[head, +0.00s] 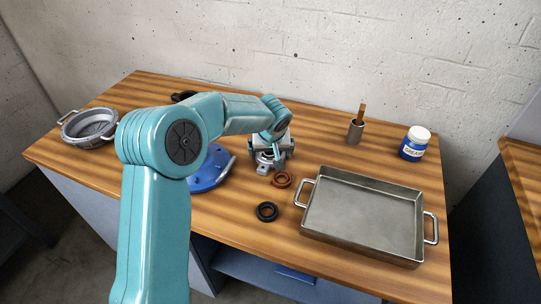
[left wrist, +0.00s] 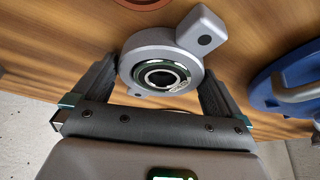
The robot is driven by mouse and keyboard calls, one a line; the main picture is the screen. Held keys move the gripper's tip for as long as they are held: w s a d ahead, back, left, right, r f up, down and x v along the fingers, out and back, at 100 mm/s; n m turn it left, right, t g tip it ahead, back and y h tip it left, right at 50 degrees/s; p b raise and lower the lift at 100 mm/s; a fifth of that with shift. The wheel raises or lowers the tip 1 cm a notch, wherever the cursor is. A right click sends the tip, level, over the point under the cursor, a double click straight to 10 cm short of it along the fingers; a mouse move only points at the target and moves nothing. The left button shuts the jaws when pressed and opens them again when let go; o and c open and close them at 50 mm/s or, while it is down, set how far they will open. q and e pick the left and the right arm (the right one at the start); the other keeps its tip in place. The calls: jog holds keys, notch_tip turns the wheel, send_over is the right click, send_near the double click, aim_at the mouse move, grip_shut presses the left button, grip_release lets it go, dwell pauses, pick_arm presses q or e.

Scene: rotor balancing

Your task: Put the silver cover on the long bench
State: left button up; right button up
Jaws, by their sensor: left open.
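A silver round part with a dark centre bore and side lugs, which looks like the silver cover (left wrist: 152,52), lies between the fingers of my left gripper (left wrist: 160,82) in the left wrist view. In the head view the silver cover (head: 264,167) is partly hidden under my left gripper (head: 273,155), near the middle of the long bench (head: 225,225). My left gripper is open, with one finger on each side of the part. Whether the fingers touch it, and what is directly under it, I cannot tell. My right gripper is not in view.
A blue disc (head: 208,178) lies left of the gripper, partly behind my arm. A red-brown ring (head: 281,180) and a black ring (head: 267,212) lie in front. A metal tray (head: 365,217), grease jar (head: 414,144), grey cup (head: 355,132) and grey pan (head: 89,125) stand around.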

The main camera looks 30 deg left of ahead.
pick_arm(q)
jog(key=shift+r, duration=0.1)
jog(key=c, duration=1.2)
